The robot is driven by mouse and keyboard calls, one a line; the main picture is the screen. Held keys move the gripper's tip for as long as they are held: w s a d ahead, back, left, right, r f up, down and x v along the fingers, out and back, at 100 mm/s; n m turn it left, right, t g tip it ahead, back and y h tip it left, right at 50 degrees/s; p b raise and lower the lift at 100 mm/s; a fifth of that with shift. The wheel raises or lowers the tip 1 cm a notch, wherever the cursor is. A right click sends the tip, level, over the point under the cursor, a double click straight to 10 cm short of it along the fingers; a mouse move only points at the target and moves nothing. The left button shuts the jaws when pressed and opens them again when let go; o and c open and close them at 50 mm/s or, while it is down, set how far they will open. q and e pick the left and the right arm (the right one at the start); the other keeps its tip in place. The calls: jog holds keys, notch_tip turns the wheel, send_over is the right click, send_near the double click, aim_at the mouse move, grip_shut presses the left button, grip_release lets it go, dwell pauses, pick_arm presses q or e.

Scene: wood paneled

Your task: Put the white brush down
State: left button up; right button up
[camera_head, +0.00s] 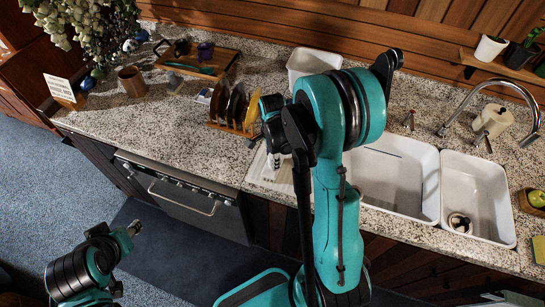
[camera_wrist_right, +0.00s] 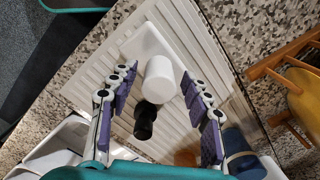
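A white item (camera_wrist_right: 160,78), which I take to be the white brush, has a rounded white body, a black end (camera_wrist_right: 145,120) and a squarish white part (camera_wrist_right: 150,42) beside it. It is over the ridged white drainboard (camera_wrist_right: 95,88); whether it touches the board is unclear. My right gripper (camera_wrist_right: 158,74) is open, with a purple-padded finger on each side and visible gaps to the white body. In the head view a small white part of the item (camera_head: 272,161) shows below my right wrist. My left gripper (camera_head: 133,228) is low at left, away from the counter; its fingers are unclear.
Two white sink basins (camera_head: 428,190) lie right of the drainboard, with a tall faucet (camera_head: 500,88) behind. A wooden rack with plates (camera_head: 235,108) stands left of my right arm. A blue item (camera_wrist_right: 238,145) is near the right finger. The counter's left part (camera_head: 150,125) has free room.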

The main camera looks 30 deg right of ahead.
jog(key=shift+r, duration=0.1)
jog(key=shift+r, duration=0.2)
notch_tip(320, 180, up, 11)
jog(key=p, duration=0.2)
jog(key=s+a+r+n+t, duration=0.7)
jog(key=s+a+n, duration=0.3)
jog(key=n, duration=1)
jog(key=shift+s+a+r, duration=0.3)
jog(key=shift+s+r, duration=0.25)
jog(key=shift+r, duration=0.3)
notch_tip(320, 180, down, 16)
jog(key=b, duration=1.5)
